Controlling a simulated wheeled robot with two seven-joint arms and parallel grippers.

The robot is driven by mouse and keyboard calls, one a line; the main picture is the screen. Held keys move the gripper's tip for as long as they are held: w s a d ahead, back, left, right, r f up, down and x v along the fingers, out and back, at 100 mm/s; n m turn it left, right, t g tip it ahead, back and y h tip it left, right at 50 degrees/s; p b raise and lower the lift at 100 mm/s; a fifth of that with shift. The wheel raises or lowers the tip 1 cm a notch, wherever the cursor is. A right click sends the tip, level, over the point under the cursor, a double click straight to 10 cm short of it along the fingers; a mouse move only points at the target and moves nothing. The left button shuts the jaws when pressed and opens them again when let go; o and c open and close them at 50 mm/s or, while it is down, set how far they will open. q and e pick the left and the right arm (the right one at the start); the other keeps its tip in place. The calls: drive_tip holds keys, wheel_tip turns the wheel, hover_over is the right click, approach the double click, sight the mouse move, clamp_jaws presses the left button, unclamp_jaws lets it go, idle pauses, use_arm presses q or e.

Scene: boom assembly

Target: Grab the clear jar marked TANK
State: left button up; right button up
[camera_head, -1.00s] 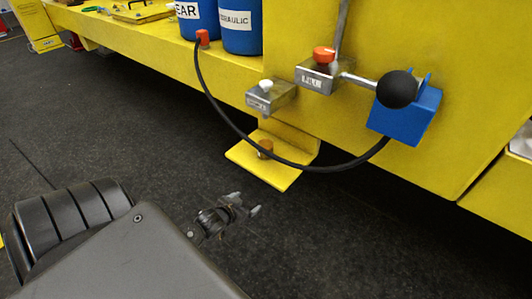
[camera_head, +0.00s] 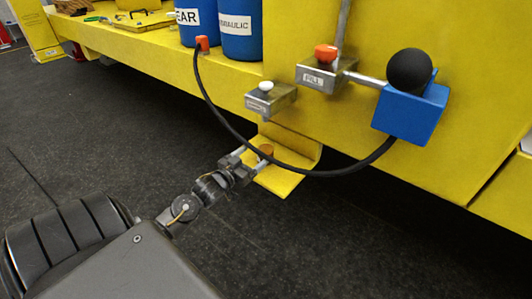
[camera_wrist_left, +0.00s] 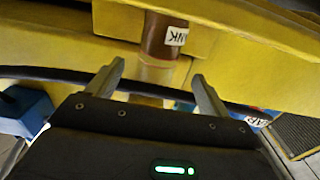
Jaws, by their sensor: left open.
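The jar marked TANK shows as a small brown-topped piece (camera_head: 266,149) on the yellow bracket (camera_head: 283,184) below the machine's side. In the left wrist view the jar (camera_wrist_left: 158,36) has a dark brown part, a white label partly reading "NK", and a paler clear part nearer my fingers. My left gripper (camera_head: 250,160) is open, its fingers pointing at the jar. In the left wrist view the fingertips (camera_wrist_left: 158,72) lie on either side of the jar's pale part. I cannot tell whether they touch it. My right gripper is out of view.
A black hose (camera_head: 222,118) loops from an orange fitting (camera_head: 202,43) past the bracket to a blue block (camera_head: 411,113) with a black ball. It crosses close to my left fingers. Metal valve blocks (camera_head: 270,98) sit above. The dark floor (camera_head: 90,130) is clear.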

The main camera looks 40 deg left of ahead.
sight(260, 150)
use_arm(q)
drive_tip(key=shift+w+d+f, duration=0.1)
drive_tip(key=shift+w+f, duration=0.05)
drive_tip(key=shift+w, duration=1.6)
drive_tip(key=shift+w+f, duration=0.1)
drive_tip(key=shift+w, duration=1.6)
drive_tip(key=c, duration=1.2)
drive_tip(key=shift+c, duration=0.2)
